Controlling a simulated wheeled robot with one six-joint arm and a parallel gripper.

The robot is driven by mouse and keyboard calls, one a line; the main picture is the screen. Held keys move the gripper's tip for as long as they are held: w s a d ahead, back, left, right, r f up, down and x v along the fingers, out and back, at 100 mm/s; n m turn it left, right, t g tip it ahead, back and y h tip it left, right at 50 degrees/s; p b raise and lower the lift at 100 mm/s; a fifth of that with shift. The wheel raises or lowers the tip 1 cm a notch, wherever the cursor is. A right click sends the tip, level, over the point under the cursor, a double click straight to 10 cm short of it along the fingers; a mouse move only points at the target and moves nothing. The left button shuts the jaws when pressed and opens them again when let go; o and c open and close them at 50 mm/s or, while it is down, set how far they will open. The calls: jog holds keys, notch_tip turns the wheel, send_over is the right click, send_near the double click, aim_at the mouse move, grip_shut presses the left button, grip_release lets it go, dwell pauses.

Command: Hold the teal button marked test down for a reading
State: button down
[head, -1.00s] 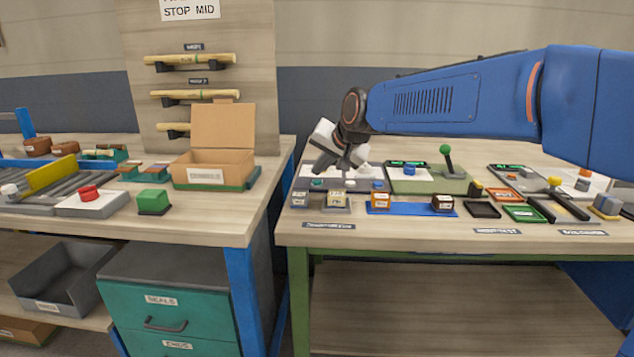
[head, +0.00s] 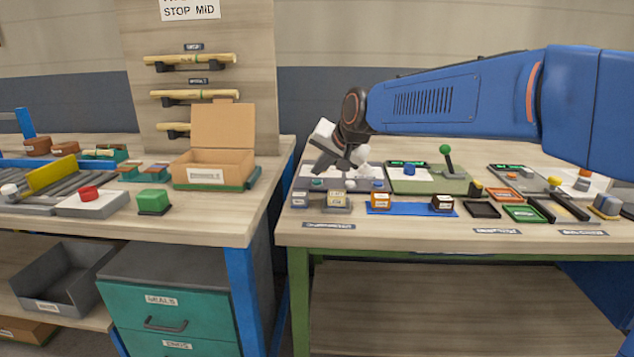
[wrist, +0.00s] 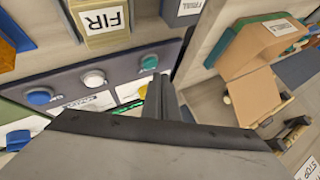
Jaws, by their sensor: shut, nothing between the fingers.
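The teal button (wrist: 149,62) is a small round cap at one end of a dark panel strip (wrist: 119,72). It also shows in the head view (head: 317,184), at the left of the right-hand bench. In the wrist view a white button (wrist: 95,78) and a blue button (wrist: 40,96) sit in the same row. My gripper (wrist: 163,80) is shut and empty, its fingertips beside the teal button in the wrist view. I cannot tell the gap in height. In the head view my gripper (head: 328,163) hangs just above the teal button. The button's test marking is not readable.
A block labelled FIR (wrist: 102,20) stands close to the button row. A yellow knob (wrist: 146,91) lies partly behind my fingers. A green-knobbed lever (head: 446,150) stands to the right. An open cardboard box (head: 215,165) is on the left bench.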

jog(key=shift+f, duration=0.1)
jog(key=shift+f, duration=0.25)
jog(key=shift+f, duration=0.4)
dwell(0.8)
jog(key=shift+r, duration=0.1)
dwell(1.8)
jog(key=shift+r, duration=0.7)
jog(key=shift+r, duration=2.5)
